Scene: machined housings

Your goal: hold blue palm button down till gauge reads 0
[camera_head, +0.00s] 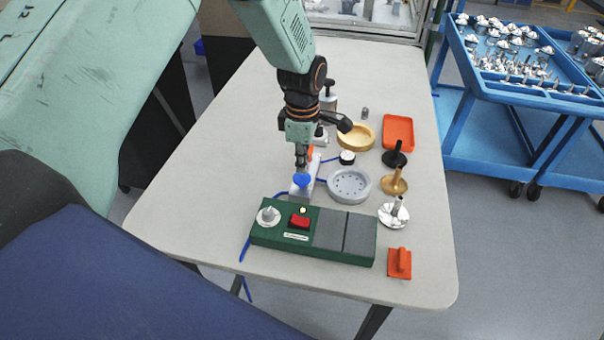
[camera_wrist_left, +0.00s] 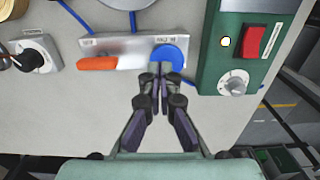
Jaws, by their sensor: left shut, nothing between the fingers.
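The blue palm button (camera_head: 302,180) sits on the near end of a grey plate (camera_head: 306,190) on the table. In the left wrist view the blue button (camera_wrist_left: 172,54) is a round disc, with an orange handle (camera_wrist_left: 97,64) on the same plate (camera_wrist_left: 130,43). My left gripper (camera_head: 301,165) points down at the button, shut and empty. In the left wrist view its fingertips (camera_wrist_left: 160,68) overlap the button's lower left edge; whether they touch or press it I cannot tell. I cannot make out a gauge reading in either view. My right gripper is not in view.
A green control box (camera_head: 270,236) with a red switch (camera_head: 300,221) stands just in front of the plate. A grey perforated dish (camera_head: 349,185), a tan bowl (camera_head: 357,138) and an orange tray (camera_head: 398,131) lie to the right. The table's left side is clear.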

